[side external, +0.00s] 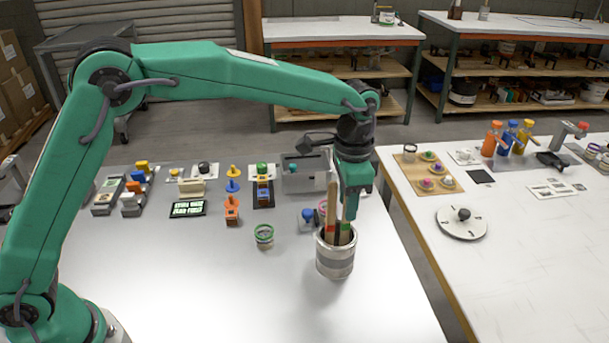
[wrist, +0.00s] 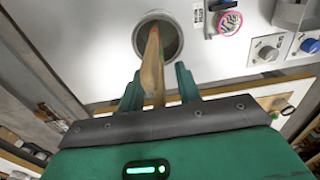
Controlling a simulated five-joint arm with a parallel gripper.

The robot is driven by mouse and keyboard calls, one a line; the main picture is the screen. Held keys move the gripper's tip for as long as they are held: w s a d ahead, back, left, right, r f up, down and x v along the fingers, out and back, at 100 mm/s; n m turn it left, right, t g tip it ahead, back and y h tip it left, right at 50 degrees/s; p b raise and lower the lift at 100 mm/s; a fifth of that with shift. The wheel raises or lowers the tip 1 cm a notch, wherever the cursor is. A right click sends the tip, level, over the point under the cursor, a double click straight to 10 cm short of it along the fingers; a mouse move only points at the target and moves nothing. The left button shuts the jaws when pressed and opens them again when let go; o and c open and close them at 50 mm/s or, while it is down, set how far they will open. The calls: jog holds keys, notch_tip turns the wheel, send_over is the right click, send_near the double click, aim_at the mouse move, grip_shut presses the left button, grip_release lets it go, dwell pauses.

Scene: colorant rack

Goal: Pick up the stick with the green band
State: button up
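A grey metal can (side external: 335,262) stands upright on the white table, holding wooden sticks. One stick (side external: 332,204) shows a red band at the can's rim. Beside it, a stick with a green band (side external: 345,227) is partly hidden by my gripper. My gripper (side external: 351,208) points down just above the can. The can (wrist: 177,38) also shows there. I cannot tell whether a finger touches the stick.
A small green-rimmed jar (side external: 264,238) stands left of the can. A blue item (side external: 308,217) sits close behind the can, and a grey box (side external: 304,172) stands farther back. The table's front left is clear. A second table (side external: 500,250) lies to the right across a gap.

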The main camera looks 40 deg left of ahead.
dwell(0.4)
grip_shut()
jog(key=shift+r, duration=0.1)
notch_tip(320, 180, up, 12)
jog(key=s+d, duration=1.2)
jog(key=shift+s+d, duration=0.35)
jog(key=shift+s, duration=0.05)
dwell(0.4)
dwell(0.5)
jog(key=w+a+t, duration=0.1)
jog(key=w+a, duration=0.8)
jog(key=a, duration=0.2)
jog(key=w+a+f, duration=0.1)
jog(key=w+a, duration=0.9)
jog(key=a, duration=0.2)
jog(key=shift+w+a+t, duration=0.15)
jog(key=shift+a+t, duration=0.15)
jog(key=shift+t, duration=0.1)
